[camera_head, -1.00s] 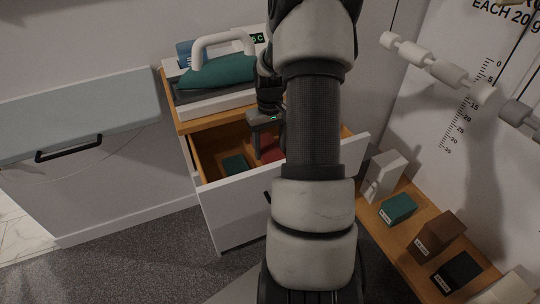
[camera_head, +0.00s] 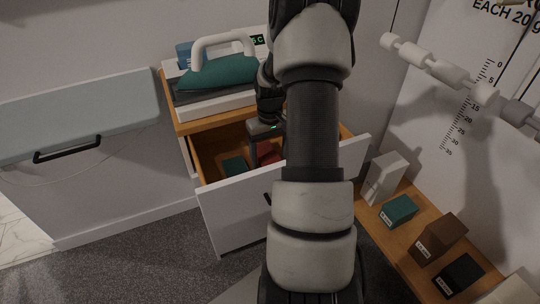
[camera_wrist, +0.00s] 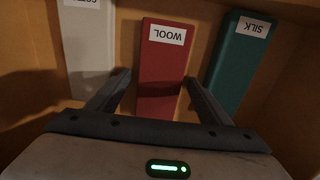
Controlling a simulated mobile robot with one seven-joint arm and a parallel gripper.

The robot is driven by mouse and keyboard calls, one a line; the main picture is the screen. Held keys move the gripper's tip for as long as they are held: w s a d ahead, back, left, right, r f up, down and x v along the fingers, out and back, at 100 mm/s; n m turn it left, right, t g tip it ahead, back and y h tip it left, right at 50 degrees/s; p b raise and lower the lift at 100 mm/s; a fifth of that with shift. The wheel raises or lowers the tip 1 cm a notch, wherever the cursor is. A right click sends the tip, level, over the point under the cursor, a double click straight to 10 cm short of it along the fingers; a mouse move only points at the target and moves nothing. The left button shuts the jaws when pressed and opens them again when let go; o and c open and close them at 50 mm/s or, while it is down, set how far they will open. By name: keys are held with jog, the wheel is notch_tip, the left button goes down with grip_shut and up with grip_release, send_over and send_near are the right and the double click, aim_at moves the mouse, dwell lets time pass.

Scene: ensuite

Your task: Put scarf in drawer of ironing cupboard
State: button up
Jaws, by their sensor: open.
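The drawer (camera_head: 238,205) of the wooden cupboard is pulled open. Inside lie a red piece (camera_wrist: 163,66) labelled WOOL, a teal piece (camera_wrist: 241,60) labelled SILK, and a pale piece (camera_wrist: 90,47) with a partly cut-off label. No label reads scarf, so I cannot tell which thing is the scarf. My gripper (camera_wrist: 158,80) is open inside the drawer, with one finger at each side of the red piece. Whether the fingers touch it is unclear. In the head view my gripper (camera_head: 265,143) is partly hidden by my arm.
A teal and white iron (camera_head: 222,72) stands on the cupboard top (camera_head: 182,125). A folded grey-blue board (camera_head: 80,112) with a black handle is at the left. A low wooden shelf (camera_head: 408,235) at the right holds several labelled boxes. Grey carpet lies clear in front.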

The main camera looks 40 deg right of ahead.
aim_at(270, 158)
notch_tip(270, 158, up, 12)
jog(key=p, duration=0.2)
jog(key=shift+p, duration=0.4)
jog(key=shift+r, duration=0.1)
